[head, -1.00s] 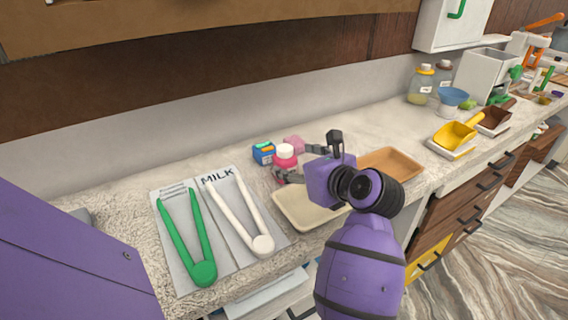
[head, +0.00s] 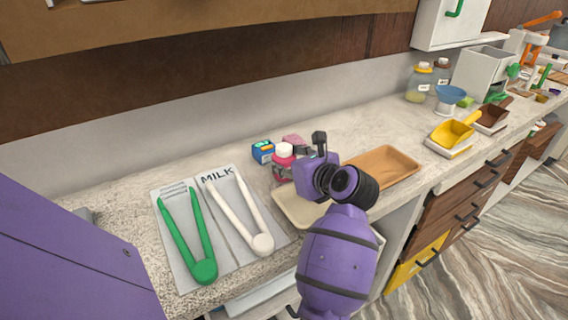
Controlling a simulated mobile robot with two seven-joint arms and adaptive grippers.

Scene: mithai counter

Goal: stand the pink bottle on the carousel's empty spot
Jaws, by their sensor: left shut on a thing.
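My right gripper is not in view.
A cream tray (head: 290,212) and a brown tray (head: 387,166) lie in front and right. Green tongs (head: 203,270) and white tongs (head: 262,243) lie on mats at left.

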